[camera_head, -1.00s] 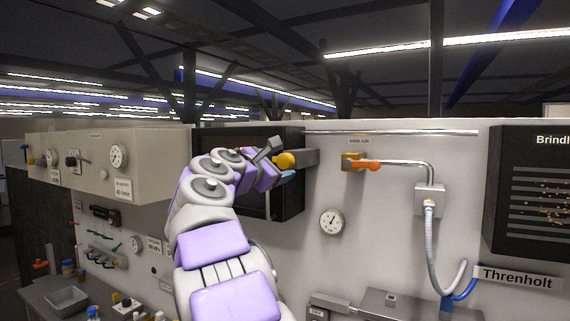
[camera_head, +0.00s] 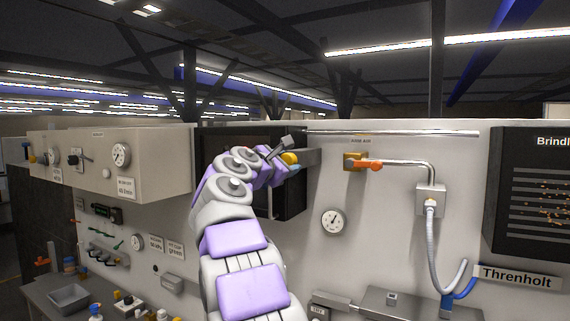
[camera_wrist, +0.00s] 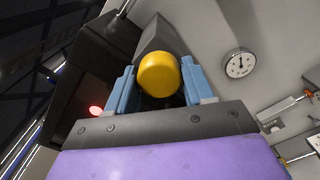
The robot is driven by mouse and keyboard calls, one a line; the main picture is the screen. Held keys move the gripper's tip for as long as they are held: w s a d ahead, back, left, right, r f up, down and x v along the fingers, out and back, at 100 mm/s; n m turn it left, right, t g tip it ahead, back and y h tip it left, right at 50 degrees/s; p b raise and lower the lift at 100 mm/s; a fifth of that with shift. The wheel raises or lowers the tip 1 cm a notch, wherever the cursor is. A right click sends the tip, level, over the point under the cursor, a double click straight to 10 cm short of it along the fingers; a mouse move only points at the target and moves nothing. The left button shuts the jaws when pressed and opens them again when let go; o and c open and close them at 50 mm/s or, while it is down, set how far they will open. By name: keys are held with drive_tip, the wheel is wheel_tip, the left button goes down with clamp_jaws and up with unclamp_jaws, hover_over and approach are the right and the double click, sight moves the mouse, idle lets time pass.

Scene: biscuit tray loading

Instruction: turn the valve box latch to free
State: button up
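A yellow round knob (camera_wrist: 158,75) sits at the end of a grey block (camera_wrist: 160,36) in the wrist view. In the head view the grey block (camera_head: 313,157) is by the right side of a dark box (camera_head: 292,204), and the knob (camera_head: 290,158) is partly hidden by my gripper. My gripper (camera_wrist: 158,88) has one blue finger on each side of the knob, very close to it. Whether the fingers press on the knob is not clear. A red light (camera_wrist: 95,110) glows on a dark surface at left in the wrist view.
An orange-handled valve (camera_head: 368,164) and pipe are right of the dark box. A round gauge (camera_head: 333,222) is on the wall below. A pale panel box (camera_head: 150,150) stands left. A bench with a grey tray (camera_head: 70,297) is low at left.

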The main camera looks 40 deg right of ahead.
drive_tip(key=c, duration=0.6)
drive_tip(key=shift+m, duration=0.3)
drive_tip(key=m, duration=0.2)
drive_tip(key=shift+m, duration=0.3)
drive_tip(key=m, duration=0.2)
drive_tip(key=shift+f+m, duration=0.2)
drive_tip(key=shift+m, duration=0.2)
drive_tip(key=m+b, duration=0.1)
drive_tip(key=m, duration=0.1)
drive_tip(key=shift+m, duration=0.3)
drive_tip(key=shift+c, duration=0.2)
drive_tip(key=m+b, duration=0.1)
drive_tip(key=m, duration=0.3)
drive_tip(key=shift+m+b, duration=0.3)
drive_tip(key=shift+b, duration=0.1)
drive_tip(key=shift+m, duration=2.3)
drive_tip(key=shift+r, duration=0.1)
